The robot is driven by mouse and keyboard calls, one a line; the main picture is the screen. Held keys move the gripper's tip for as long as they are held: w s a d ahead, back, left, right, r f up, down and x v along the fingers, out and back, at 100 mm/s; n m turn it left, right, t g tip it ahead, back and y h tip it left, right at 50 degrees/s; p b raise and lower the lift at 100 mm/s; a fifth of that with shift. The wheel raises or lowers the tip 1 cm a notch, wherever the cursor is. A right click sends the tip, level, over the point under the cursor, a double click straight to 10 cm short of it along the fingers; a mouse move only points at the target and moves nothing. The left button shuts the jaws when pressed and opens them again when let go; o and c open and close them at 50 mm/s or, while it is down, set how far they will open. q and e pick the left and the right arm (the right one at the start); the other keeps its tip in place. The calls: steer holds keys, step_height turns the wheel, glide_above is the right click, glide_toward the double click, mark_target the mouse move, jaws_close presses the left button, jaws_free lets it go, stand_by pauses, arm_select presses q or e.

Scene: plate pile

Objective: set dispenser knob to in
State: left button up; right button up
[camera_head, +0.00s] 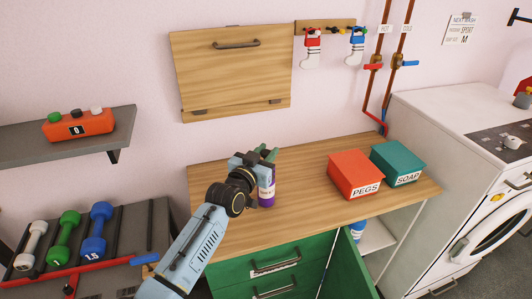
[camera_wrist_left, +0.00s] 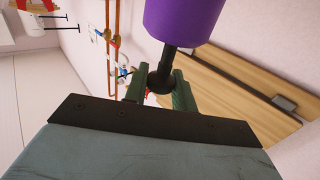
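The dispenser (camera_head: 266,196) is a purple bottle with a pale label, standing upright on the wooden counter. Its purple body also shows in the left wrist view (camera_wrist_left: 180,18), with a black stem leading to a dark rounded knob (camera_wrist_left: 159,81). My left gripper (camera_head: 266,152) is at the top of the dispenser and hides the knob in the head view. In the left wrist view its green fingers (camera_wrist_left: 160,88) lie on both sides of the knob, with no clear gap, and appear shut on it. The knob's setting cannot be read. My right gripper is not in view.
A red PEGS box (camera_head: 355,174) and a teal SOAP box (camera_head: 398,162) stand on the counter (camera_head: 305,165) to the right. Green drawers (camera_head: 270,268) are below. A wooden panel (camera_head: 232,80) hangs behind. Dumbbells (camera_head: 70,225) are at left, a washing machine (camera_head: 450,150) at right.

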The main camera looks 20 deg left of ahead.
arm_select(q)
jaws_close()
steer(key=shift+f+b, duration=1)
steer(key=shift+f, duration=0.7)
steer(key=shift+s+f, duration=0.1)
steer(key=o, duration=0.7)
jaws_free()
steer(key=shift+o, duration=0.5)
